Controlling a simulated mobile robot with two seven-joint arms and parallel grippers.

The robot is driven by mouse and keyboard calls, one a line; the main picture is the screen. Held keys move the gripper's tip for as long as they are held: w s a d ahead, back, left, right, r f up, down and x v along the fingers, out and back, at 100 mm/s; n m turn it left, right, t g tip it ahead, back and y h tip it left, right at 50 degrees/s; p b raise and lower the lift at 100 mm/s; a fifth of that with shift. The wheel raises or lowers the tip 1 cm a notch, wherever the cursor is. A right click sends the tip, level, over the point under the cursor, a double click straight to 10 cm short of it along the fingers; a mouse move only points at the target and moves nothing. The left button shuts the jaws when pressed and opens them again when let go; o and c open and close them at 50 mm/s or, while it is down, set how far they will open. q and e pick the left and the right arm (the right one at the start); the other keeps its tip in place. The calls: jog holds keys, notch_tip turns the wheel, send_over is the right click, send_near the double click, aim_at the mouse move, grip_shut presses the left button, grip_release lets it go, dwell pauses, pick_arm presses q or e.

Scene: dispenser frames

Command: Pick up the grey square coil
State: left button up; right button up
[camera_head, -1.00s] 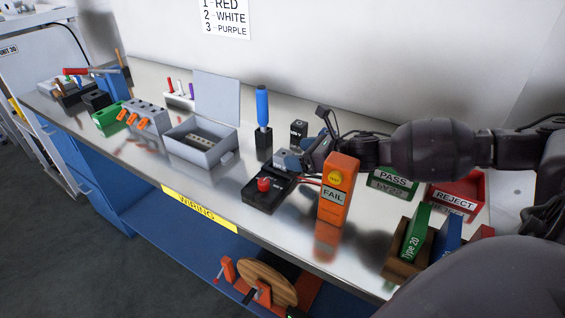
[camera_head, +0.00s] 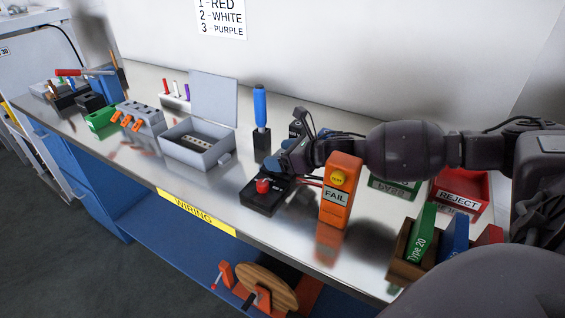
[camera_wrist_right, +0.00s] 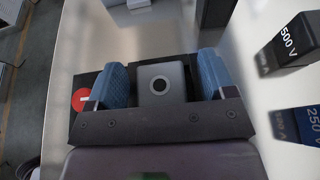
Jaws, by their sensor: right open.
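The grey square coil (camera_wrist_right: 160,98) shows in the right wrist view, with a dark round hole in its face. It lies between the two blue fingers of my right gripper (camera_wrist_right: 164,84), which is open with a finger on each side and a narrow gap at least on the right. In the head view the right gripper (camera_head: 287,160) is over the far end of the black test base (camera_head: 262,203) with the red button (camera_head: 263,186). There the gripper hides most or all of the coil. My left gripper is not in view.
The orange FAIL tester (camera_head: 338,208) stands upright just right of the base. A blue-handled tool (camera_head: 261,105) stands behind it, and an open grey box (camera_head: 200,155) is to the left. Black 500 V (camera_wrist_right: 288,42) and blue 250 V (camera_wrist_right: 308,118) blocks stand right in the wrist view.

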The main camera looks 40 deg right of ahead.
jog(key=c, duration=1.2)
jog(key=shift+o, duration=0.2)
notch_tip(320, 180, up, 20)
jog(key=p, duration=0.2)
